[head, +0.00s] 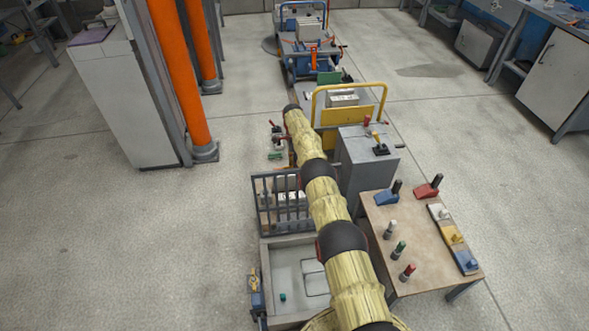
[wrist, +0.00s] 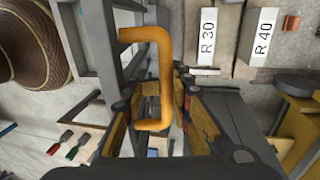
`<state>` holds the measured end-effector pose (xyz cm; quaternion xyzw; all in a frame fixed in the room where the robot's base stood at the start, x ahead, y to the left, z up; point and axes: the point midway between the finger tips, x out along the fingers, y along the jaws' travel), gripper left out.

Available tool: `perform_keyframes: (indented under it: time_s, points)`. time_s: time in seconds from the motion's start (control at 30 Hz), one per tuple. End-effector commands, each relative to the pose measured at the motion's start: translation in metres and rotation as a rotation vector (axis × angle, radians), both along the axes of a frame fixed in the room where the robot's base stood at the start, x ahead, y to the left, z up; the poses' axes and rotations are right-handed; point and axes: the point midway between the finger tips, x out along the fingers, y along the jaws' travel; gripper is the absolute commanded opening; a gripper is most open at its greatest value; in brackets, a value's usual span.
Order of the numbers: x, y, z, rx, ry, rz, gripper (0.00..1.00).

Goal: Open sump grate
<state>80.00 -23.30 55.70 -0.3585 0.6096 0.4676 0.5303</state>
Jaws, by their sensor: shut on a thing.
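In the wrist view, an orange-yellow U-shaped handle (wrist: 166,75) runs between my gripper's fingers (wrist: 160,128), which are shut on it. Grey bars (wrist: 103,45) lie right beside the handle. In the head view, a dark grey barred grate (head: 262,205) appears raised at the far end of a shallow grey sump basin (head: 266,262). Its exact tilt is hard to tell. My arm crosses the grate's right side, and my gripper and the handle are hidden in that view. A small green piece (head: 282,297) lies on the basin floor.
White blocks marked R 30 (wrist: 207,36) and R 40 (wrist: 263,36) are near the handle. A wooden table (head: 385,235) with coloured pieces and a grey cabinet (head: 355,165) stand right of my arm. Orange posts (head: 180,75) stand at the left; floor between is clear.

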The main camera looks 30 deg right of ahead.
Motion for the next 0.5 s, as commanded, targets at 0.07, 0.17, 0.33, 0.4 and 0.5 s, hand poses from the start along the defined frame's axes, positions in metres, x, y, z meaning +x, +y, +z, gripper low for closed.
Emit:
perform_keyframes:
  time_s: [0.07,0.17,0.33,0.4,0.5]
  points:
    - [-0.0041,0.0042,-0.0094,0.006,0.013,0.001,0.00]
    - [-0.0044,0.0044,-0.0098,0.007,0.015,0.001,0.00]
    - [-0.0049,0.0049,-0.0104,0.008,0.015,0.000,0.00]
    - [-0.0050,0.0050,-0.0107,0.009,0.016,0.000,0.00]
    - [-0.0053,0.0053,-0.0110,0.009,0.017,0.000,0.25]
